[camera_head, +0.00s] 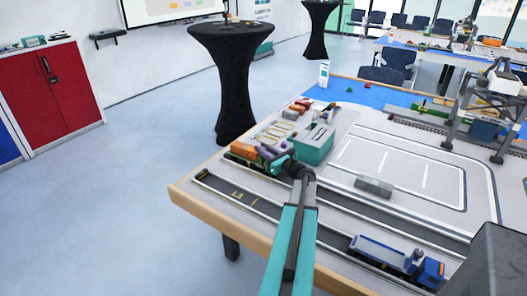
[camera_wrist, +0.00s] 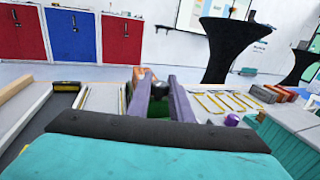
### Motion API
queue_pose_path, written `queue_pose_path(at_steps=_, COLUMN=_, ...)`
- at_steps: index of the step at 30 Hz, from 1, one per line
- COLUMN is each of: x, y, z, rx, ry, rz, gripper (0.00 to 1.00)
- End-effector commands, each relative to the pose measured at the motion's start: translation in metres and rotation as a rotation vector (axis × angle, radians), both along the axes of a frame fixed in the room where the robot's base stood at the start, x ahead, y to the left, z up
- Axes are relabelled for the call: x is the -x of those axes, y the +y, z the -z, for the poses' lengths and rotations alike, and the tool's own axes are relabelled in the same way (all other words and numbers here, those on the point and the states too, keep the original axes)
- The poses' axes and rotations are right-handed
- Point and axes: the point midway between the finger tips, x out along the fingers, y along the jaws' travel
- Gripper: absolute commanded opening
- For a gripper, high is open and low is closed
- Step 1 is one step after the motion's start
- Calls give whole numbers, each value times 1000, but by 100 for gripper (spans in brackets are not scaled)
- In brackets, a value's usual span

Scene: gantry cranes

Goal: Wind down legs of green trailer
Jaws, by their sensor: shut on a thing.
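The green trailer (camera_head: 238,159) stands at the left end of the road strip on the table, with an orange load (camera_head: 243,148) on it. My gripper (camera_head: 264,152) reaches in from the right at the trailer's near end. In the wrist view my two purple-grey fingers (camera_wrist: 157,88) stand close together around a small dark rounded part (camera_wrist: 149,86), with green of the trailer (camera_wrist: 155,108) low between them. The orange load (camera_wrist: 152,73) shows behind. The fingers are shut on a small part at the trailer. The legs are hidden, so their height cannot be told.
A teal box (camera_head: 313,145) stands close to the right of my gripper. A blue truck (camera_head: 400,262) is on the near road, and a grey block (camera_head: 374,187) lies mid-table. A grey gantry crane (camera_head: 490,105) stands at right. Yellow frames (camera_wrist: 222,102) lie flat beyond the trailer.

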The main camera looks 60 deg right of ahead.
Motion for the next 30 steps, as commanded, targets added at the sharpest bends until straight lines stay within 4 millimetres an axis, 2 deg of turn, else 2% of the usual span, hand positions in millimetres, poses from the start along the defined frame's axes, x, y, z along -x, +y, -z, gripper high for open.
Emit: queue_pose_path(at_steps=30, x=-1, y=1, z=4, rx=16, ry=1, rz=395, gripper=0)
